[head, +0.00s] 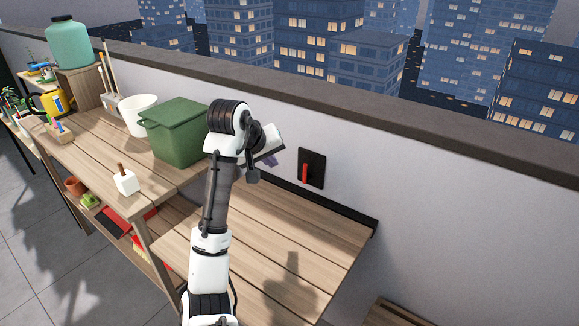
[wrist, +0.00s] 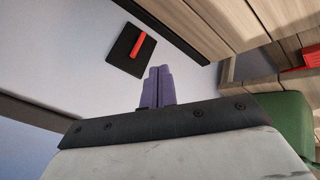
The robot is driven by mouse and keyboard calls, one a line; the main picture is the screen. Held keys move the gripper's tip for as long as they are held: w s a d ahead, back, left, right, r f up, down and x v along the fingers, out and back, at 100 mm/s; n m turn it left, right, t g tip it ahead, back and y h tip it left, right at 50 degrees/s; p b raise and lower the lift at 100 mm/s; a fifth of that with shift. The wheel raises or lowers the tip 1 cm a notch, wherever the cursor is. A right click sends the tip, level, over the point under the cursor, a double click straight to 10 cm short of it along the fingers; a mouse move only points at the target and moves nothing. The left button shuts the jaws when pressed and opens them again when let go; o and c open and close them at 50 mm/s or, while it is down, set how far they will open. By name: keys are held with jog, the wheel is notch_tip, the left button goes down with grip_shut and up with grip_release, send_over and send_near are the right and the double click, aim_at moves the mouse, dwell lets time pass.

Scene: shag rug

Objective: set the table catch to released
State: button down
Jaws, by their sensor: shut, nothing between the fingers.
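The catch is a black plate (head: 317,162) on the pale wall with a red lever (head: 305,173). In the head view the lever stands about upright at the plate's left side. In the wrist view the plate (wrist: 121,50) and lever (wrist: 138,45) show at the upper left, beyond my fingertips. The wooden table leaf (head: 310,228) lies flat below the catch, along a dark wall rail. My gripper (head: 271,161) is to the left of the catch, apart from it. Its purple fingers (wrist: 158,72) are together with nothing between them.
A green lidded bin (head: 180,135) stands on the bench just left of my arm. A white bucket (head: 138,115) and a white block with a wooden handle (head: 125,182) are farther left. The table leaf is bare. A wooden slatted piece (head: 400,315) is at the lower right.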

jog(key=w+d+f+p, duration=0.2)
jog(key=w+d+f, duration=0.4)
jog(key=f, duration=0.1)
jog(key=shift+w+d+f, duration=0.25)
jog(key=shift+w+f, duration=0.1)
jog(key=shift+f, duration=0.05)
jog(key=shift+w, duration=0.1)
jog(key=shift+s+d+t+y, duration=0.15)
jog(key=shift+s+t+y, duration=0.05)
jog(key=shift+t+y, duration=0.1)
dwell(0.3)
